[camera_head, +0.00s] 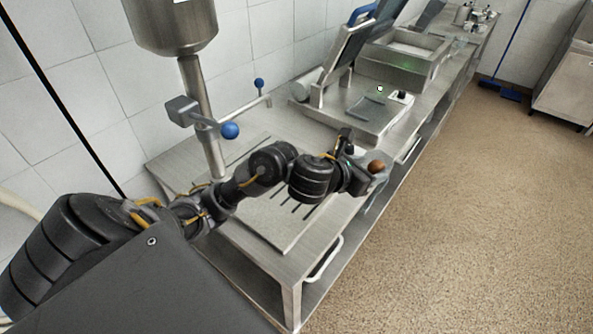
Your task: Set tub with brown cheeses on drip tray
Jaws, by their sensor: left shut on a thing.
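My left gripper (364,172) is at the end of my left arm, over the front edge of the steel counter. It is shut on a pale, see-through tub (378,182), mostly hidden by the gripper. One round brown cheese (376,165) shows at the top of the tub; other contents cannot be told. The drip tray (283,238), a flat steel plate with dark slots, lies on the near part of the counter, below and left of the tub. My arm covers part of it. My right gripper is not in view.
A steel hopper (172,22) on a post stands at the back left, with blue-knobbed levers (230,130) beside it. Further along are a hinged steel machine (345,55) and a basin (405,52). The floor (480,220) at right is clear.

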